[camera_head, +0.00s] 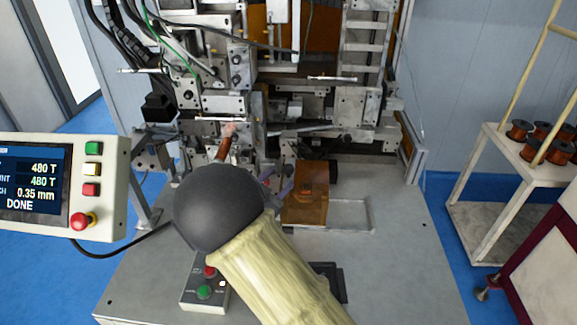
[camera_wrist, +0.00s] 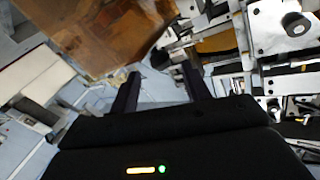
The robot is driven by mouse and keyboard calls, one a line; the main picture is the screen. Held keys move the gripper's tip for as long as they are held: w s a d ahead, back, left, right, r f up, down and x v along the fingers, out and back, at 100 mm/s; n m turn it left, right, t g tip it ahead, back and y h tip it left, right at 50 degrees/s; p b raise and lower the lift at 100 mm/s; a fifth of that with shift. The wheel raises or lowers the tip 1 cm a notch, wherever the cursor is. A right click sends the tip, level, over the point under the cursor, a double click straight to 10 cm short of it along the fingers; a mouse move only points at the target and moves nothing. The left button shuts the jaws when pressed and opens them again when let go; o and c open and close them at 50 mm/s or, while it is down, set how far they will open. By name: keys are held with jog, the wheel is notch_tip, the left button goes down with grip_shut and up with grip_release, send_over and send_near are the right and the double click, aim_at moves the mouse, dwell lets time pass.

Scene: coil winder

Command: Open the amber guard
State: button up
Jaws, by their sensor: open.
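The amber guard (camera_head: 312,205) is a see-through orange-brown panel low at the front of the machine, just right of my arm. It fills the upper left of the wrist view (camera_wrist: 105,35), close beyond my fingers. My gripper (camera_head: 277,182) is mostly hidden behind my dark wrist joint in the head view; only parts of the fingers show, beside the guard's left edge. In the wrist view my gripper (camera_wrist: 160,82) is open, with nothing between its two dark fingers. I cannot tell whether a finger touches the guard.
The coil winder's metal frame (camera_head: 355,105) stands behind. A control panel (camera_head: 100,185) reading DONE is at left. A button box (camera_head: 190,292) sits on the grey bench (camera_head: 400,270). A cart (camera_head: 488,225) with copper spools (camera_head: 519,130) stands at right. The bench's right front is clear.

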aim_at(286, 173)
jog(key=p+x, duration=0.1)
jog(key=x, duration=0.5)
jog(key=shift+f, duration=0.1)
grip_shut()
